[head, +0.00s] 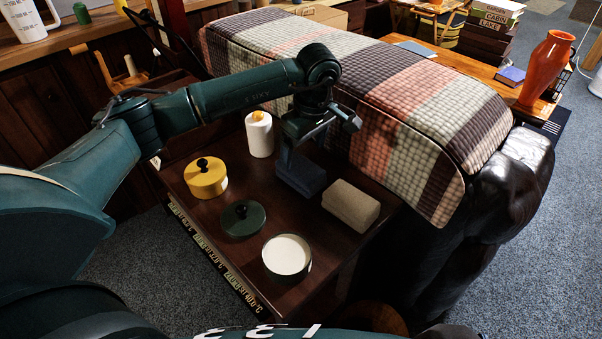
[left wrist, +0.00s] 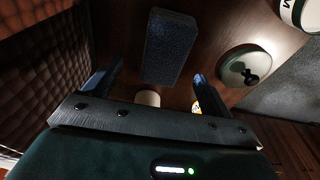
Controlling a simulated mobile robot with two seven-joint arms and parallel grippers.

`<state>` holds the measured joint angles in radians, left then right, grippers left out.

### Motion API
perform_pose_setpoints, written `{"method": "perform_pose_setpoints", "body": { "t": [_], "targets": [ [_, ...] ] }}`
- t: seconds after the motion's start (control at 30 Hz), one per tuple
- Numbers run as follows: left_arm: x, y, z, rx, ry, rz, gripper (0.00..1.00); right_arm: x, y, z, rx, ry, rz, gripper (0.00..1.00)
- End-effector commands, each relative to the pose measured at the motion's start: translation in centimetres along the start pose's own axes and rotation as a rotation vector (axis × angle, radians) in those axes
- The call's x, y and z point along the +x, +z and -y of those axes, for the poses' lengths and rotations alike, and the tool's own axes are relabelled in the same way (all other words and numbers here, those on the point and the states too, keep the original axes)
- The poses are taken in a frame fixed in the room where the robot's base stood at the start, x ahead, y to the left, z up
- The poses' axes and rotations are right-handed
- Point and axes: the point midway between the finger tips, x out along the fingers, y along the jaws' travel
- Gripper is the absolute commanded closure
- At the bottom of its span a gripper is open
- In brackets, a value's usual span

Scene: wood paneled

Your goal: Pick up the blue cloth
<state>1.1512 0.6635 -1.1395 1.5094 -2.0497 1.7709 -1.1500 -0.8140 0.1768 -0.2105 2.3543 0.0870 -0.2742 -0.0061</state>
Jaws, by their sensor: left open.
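The blue cloth (head: 302,176) is a dark blue folded block lying on the dark wooden side table. It also shows in the left wrist view (left wrist: 170,48) as a long blue-grey block, beyond and between the finger tips. My left gripper (head: 303,150) is over the table, pointing down at the cloth, with its fingers apart and nothing between them. In the head view it overlaps the far part of the cloth; I cannot tell whether it touches. My right gripper is not in view.
A beige folded cloth (head: 351,205) lies just right of the blue one. A white canister (head: 259,137), yellow pot (head: 206,179), green lid (head: 243,219) and white-topped round container (head: 287,256) share the table (head: 205,225). A plaid-covered sofa (head: 395,90) borders its far side.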

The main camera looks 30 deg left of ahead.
Motion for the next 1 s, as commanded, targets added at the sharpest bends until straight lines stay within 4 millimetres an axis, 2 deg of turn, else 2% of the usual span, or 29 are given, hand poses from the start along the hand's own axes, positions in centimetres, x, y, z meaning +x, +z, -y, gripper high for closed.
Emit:
{"method": "perform_pose_setpoints", "body": {
  "t": [0.27,0.53,0.83,1.0],
  "targets": [
    [2.4,0.2,0.2,0.002,-0.001,0.002,0.16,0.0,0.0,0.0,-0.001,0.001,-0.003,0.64],
    [6.1,0.5,0.6,0.000,0.000,0.003,0.16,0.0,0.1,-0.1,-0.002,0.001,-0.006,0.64],
    [6.5,0.5,0.6,0.001,0.003,0.003,0.16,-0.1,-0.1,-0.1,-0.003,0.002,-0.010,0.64],
    [6.5,0.5,0.6,0.001,0.003,0.003,0.30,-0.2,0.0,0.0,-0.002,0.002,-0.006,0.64]
  ]
}}
